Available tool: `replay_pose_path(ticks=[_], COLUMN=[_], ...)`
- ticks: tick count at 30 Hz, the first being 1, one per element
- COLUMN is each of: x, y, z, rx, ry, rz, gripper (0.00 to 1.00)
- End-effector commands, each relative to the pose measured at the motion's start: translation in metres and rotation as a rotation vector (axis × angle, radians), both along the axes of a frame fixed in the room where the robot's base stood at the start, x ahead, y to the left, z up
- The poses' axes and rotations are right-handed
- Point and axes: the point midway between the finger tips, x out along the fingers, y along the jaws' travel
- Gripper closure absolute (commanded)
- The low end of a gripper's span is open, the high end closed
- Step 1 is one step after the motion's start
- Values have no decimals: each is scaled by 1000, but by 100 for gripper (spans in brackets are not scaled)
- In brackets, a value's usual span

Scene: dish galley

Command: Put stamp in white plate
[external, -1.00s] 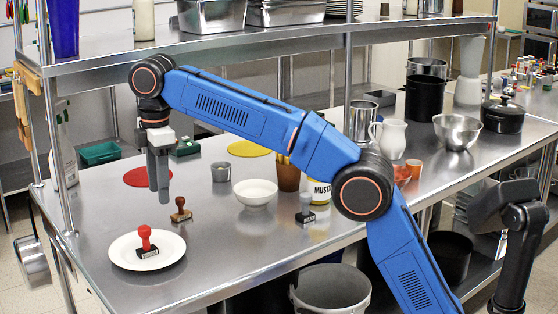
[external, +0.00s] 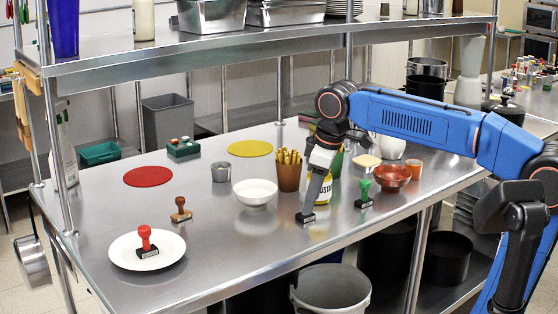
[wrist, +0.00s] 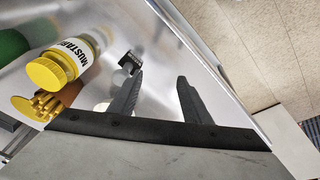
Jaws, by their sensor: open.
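The white plate (external: 121,254) lies at the front left of the steel table in the external view. A red-handled stamp (external: 145,241) stands upright on it. A brown stamp (external: 181,210) stands behind the plate, and a green stamp (external: 364,195) stands at the right. A small dark-based stamp (external: 307,217) stands near the front edge; my arm hides its upper part. It also shows in the wrist view (wrist: 130,63), just beyond the left fingertip. My gripper (wrist: 160,76) is open, pointing down close to that stamp, with nothing between its fingers.
A mustard jar (external: 319,222) stands right behind my gripper, also large in the wrist view (wrist: 72,60). A white bowl (external: 255,193) and a brown cup (external: 289,178) with yellow sticks are to the left. A grey bin (external: 330,291) is below the front edge.

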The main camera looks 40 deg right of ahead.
Motion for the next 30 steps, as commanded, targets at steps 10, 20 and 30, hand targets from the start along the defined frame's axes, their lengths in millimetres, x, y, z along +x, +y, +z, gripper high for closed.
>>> replay_pose_path(ticks=[10, 20, 30], x=[-95, -180, -212], y=[-73, -115, -126], z=[-81, -177, -221], rx=[59, 114, 138], ry=[-61, -120, -146], rz=[-272, -512, -609], gripper=[56, 56, 56])
